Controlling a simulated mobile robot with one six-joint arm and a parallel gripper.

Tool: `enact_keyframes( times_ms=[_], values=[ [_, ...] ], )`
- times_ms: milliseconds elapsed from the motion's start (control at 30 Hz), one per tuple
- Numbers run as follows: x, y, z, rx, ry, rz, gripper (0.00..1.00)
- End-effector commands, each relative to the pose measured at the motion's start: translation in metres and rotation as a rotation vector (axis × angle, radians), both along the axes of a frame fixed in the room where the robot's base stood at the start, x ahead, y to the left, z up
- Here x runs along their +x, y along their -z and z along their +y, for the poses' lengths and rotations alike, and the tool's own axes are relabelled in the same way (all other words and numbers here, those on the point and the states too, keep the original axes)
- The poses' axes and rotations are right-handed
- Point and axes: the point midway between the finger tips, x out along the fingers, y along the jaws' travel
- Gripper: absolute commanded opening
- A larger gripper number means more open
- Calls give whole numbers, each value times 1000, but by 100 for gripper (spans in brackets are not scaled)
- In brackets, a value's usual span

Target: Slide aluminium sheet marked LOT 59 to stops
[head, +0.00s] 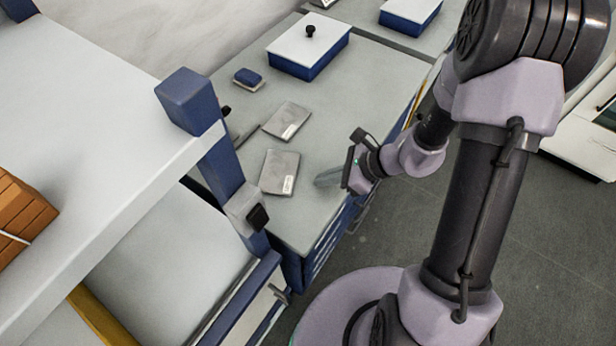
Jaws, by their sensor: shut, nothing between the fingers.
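Two flat grey metal sheets lie on the grey bench top (240,98) in the head view. The farther sheet (284,119) and the nearer sheet (278,168) each carry a small white label near the right end. The print is too small to read, so I cannot tell which is LOT 59. My gripper (318,181) is shut and empty, low over the bench just right of the nearer sheet, with a small gap between them. I cannot tell whether its fingers touch the bench top. I cannot clearly make out the stops; the blue post hides part of the bench's left side.
A blue box with a white knobbed lid (308,48) and a small blue block (249,78) stand farther back. A blue shelf post (214,150) and white shelf (90,130) crowd the left. Orange-brown blocks (22,212) sit on that shelf. Bare bench lies between sheets and box.

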Motion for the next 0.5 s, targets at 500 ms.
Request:
enact_keyframes(
  times_ms=[500],
  values=[
    [15,7,45,0,1,-1,0]
  ],
)
